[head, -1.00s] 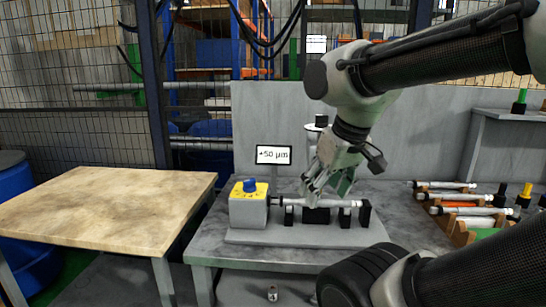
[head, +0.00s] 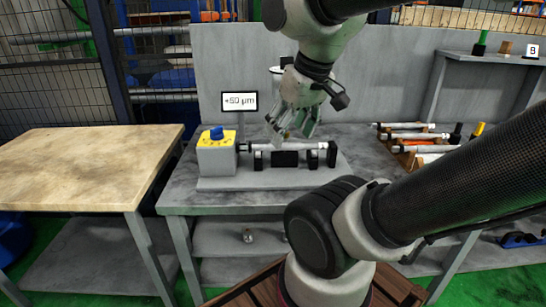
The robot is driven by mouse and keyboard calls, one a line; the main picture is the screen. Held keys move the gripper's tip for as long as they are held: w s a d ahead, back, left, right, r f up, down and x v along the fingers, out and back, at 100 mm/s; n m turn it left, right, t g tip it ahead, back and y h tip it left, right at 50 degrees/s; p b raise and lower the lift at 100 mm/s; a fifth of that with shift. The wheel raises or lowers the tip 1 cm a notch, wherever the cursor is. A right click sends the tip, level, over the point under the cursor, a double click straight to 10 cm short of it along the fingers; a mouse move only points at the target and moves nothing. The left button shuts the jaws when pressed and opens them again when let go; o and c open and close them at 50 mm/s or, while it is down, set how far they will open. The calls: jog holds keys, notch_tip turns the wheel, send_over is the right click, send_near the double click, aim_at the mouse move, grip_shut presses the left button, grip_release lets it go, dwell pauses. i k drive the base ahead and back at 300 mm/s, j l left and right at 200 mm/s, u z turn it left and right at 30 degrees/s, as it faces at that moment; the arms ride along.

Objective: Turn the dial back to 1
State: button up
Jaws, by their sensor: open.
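The blue dial (head: 217,133) sits on the yellow top plate of a grey box at the left end of the grinder (head: 218,160). The number that the dial points to is too small to read. A small display (head: 239,101) behind it reads +50 µm. A pale cylindrical workpiece (head: 293,147) lies level between the grinder's supports. My gripper (head: 284,137) is open and points down just above the workpiece, to the right of the dial and apart from it. Whether its fingertips touch the workpiece I cannot tell.
A rack (head: 412,145) with several rods stands on the right of the grey bench. A bare wooden table (head: 85,165) is at left, with a gap before the bench. A raised shelf (head: 485,57) at back right holds a few small items. A grey panel (head: 395,80) closes off the back.

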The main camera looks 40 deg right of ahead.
aim_at(217, 134)
jog(key=i+j, duration=0.3)
jog(key=i+j+u, duration=0.1)
jog(key=i+j, duration=0.15)
jog(key=i, duration=0.2)
